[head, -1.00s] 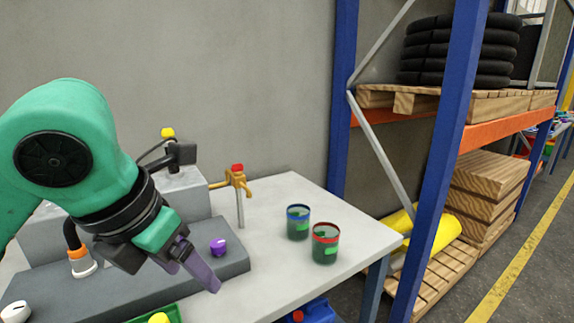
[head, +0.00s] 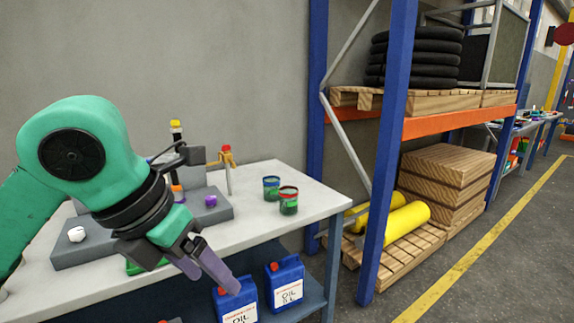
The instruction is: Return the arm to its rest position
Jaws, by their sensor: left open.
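My left arm is green with a black wrist and comes in from the left in the head view. Its gripper (head: 212,272) has purple-grey fingers, points down and to the right, and is open with nothing visible between the fingers. It appears in front of the near edge of the white table (head: 262,230). The arm hides part of the grey stepped fixture (head: 100,246) on the table. My right gripper is out of view.
Blue-rimmed (head: 271,190) and red-rimmed (head: 288,202) cups stand on the table's right side. A purple piece (head: 210,201) and a yellow-orange clamp (head: 227,157) are on the left. Blue oil cans (head: 286,284) sit below. A blue-and-orange rack (head: 395,150) stands right; the floor beyond is clear.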

